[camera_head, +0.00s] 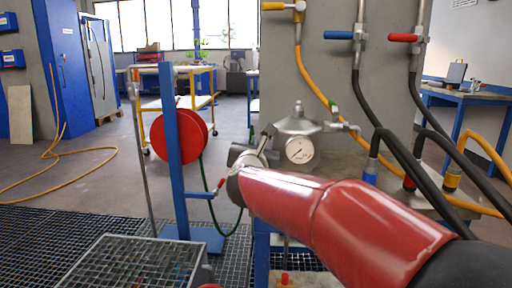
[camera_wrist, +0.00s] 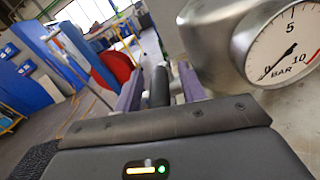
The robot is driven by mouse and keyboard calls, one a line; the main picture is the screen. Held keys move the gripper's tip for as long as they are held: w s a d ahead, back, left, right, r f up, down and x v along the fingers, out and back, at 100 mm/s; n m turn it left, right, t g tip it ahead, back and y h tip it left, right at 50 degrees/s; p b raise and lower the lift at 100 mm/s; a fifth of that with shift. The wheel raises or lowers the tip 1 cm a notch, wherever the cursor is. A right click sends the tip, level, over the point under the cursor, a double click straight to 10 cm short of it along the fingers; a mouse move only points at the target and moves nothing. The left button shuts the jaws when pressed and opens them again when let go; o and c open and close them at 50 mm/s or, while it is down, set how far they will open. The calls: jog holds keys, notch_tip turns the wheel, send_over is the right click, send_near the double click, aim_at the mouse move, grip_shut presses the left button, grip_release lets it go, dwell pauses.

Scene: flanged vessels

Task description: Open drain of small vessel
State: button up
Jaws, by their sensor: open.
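The small metal vessel (camera_head: 297,122) has a domed lid and a round white pressure gauge (camera_head: 299,150). In the wrist view the gauge (camera_wrist: 288,45) is marked in BAR, with its needle near 0. My gripper (camera_wrist: 158,88) is open beside the vessel's metal body (camera_wrist: 215,45). A dark cylindrical part (camera_wrist: 159,86) shows between its two purple-grey fingers; I cannot tell whether they touch it. In the head view my red arm hides the vessel's lower part. A small red part (camera_head: 285,279) shows low beneath the arm; I cannot tell whether it belongs to the drain.
A blue post (camera_head: 177,160) carries a red hose reel (camera_head: 181,136) left of the vessel. Black and orange hoses (camera_head: 400,150) hang at the right. A metal grating box (camera_head: 135,262) stands in front left.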

grip_shut()
